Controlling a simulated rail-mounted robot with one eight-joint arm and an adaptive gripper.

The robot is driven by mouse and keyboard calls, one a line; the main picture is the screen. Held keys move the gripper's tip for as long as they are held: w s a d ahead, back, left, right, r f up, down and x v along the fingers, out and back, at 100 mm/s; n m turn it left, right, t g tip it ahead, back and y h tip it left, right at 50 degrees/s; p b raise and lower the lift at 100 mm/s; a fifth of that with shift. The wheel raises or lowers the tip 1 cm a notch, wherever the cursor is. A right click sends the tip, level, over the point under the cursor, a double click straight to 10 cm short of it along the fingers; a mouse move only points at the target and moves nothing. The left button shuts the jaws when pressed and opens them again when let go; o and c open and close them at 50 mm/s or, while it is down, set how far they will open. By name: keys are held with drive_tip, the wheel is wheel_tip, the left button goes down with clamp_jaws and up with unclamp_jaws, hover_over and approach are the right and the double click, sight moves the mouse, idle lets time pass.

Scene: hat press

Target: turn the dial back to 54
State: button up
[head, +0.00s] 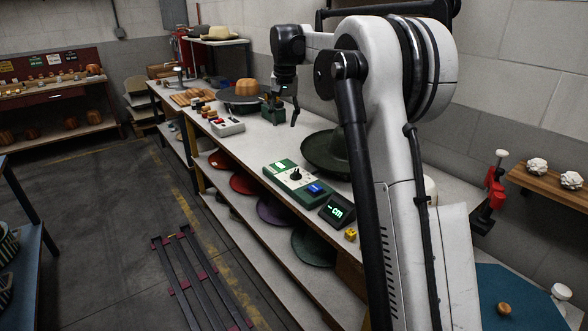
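A green control box (298,183) lies on the long workbench, in the middle of the head view. It carries a black dial (295,174) with a pale pointer mark, and a blue part near its right end. A small dark display (337,211) with glowing green characters stands beside the box; I cannot read the characters surely. My gripper (285,106) hangs from the black wrist above the bench, up and left of the dial and apart from it. One dark finger shows clearly; the other is hard to make out against the things behind it. I see nothing held in it.
A dark green wide-brimmed hat (325,152) lies behind the control box. A white box with a red button (227,126) and a hat block (246,87) stand farther along the bench. A yellow cube (351,234) lies near the display. Coloured hats fill the shelf below.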

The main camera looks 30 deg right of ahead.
drive_tip(key=m+g, duration=0.2)
approach(296, 170)
drive_tip(key=f, duration=0.9)
drive_tip(key=shift+s+d+f, duration=0.1)
drive_tip(key=shift+d+f, duration=0.1)
drive_tip(key=shift+d, duration=0.05)
drive_tip(key=shift+c, duration=0.3)
clamp_jaws()
